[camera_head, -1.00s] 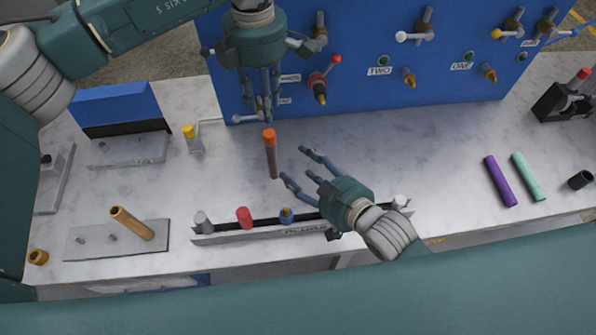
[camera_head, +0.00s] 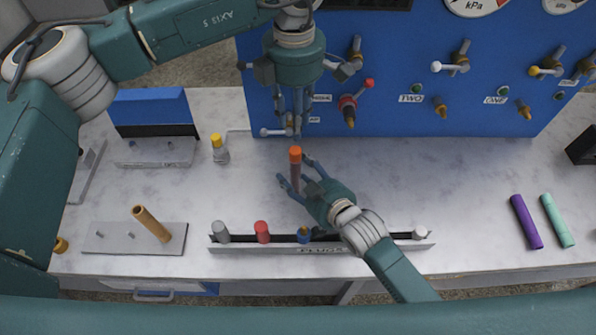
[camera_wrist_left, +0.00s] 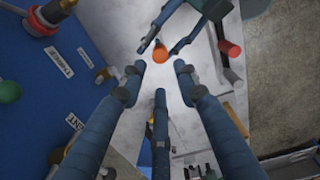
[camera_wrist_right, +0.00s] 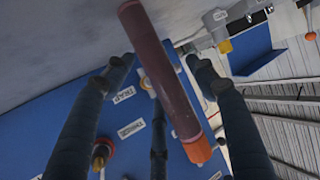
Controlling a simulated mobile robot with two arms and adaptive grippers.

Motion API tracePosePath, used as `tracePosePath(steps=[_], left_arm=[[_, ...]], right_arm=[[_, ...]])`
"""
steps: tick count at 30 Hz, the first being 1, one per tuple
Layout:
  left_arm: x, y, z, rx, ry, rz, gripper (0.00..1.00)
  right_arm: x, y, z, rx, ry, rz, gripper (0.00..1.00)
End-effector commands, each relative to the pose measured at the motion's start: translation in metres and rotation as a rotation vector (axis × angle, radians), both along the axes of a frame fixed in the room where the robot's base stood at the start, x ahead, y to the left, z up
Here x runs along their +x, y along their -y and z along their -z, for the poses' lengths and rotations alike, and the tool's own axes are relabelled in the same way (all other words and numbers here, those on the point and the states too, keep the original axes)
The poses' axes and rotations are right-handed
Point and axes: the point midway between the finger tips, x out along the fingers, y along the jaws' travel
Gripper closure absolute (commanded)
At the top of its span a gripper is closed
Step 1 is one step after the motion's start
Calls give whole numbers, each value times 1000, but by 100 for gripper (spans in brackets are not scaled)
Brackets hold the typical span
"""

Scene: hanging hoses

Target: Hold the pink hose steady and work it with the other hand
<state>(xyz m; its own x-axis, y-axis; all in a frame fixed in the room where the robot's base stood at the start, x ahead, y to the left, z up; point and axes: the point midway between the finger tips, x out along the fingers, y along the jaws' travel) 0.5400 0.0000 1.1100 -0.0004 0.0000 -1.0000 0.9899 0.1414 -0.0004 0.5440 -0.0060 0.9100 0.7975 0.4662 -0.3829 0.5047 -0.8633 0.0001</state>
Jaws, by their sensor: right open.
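The pink hose (camera_head: 296,174), dull mauve with an orange end, stands roughly upright over the bench below my left gripper. I cannot tell whether its lower end touches the bench. My left gripper (camera_head: 291,132) points down with its fingers apart; in the left wrist view (camera_wrist_left: 159,76) the orange end shows beyond the fingertips, not clasped. My right gripper (camera_head: 293,168) reaches in from the right, open, with fingers on both sides of the hose. In the right wrist view the hose (camera_wrist_right: 160,72) passes between the spread fingers (camera_wrist_right: 160,75).
A blue panel (camera_head: 400,100) with valves stands behind. A rack (camera_head: 345,246) with several plugs lies along the front, close to my right gripper. A tan tube (camera_head: 151,223) leans on a plate at left. Purple (camera_head: 526,221) and mint (camera_head: 557,220) tubes lie at right.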

Motion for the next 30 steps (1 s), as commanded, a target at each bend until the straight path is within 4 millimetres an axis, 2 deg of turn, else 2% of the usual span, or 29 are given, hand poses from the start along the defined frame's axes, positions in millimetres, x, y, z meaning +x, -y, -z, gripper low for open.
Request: tracePosePath(steps=[7,12,14,15,16,18,26,30], left_arm=[[0,0,0,0,0,0,69],[0,0,0,0,0,0,69],[0,0,0,0,0,0,69],[0,0,0,0,0,0,69],[0,0,0,0,0,0,67],[-1,0,0,-3,-1,-2,56],[-23,-1,3,-139,20,-130,56],[-29,-13,-5,-246,67,-276,56]], right_arm=[[0,0,0,0,0,0,45],[0,0,0,0,0,0,79],[0,0,0,0,0,0,91],[0,0,0,0,0,0,94],[0,0,0,0,0,0,94],[0,0,0,0,0,0,94],[0,0,0,0,0,1,94],[0,0,0,0,0,1,94]])
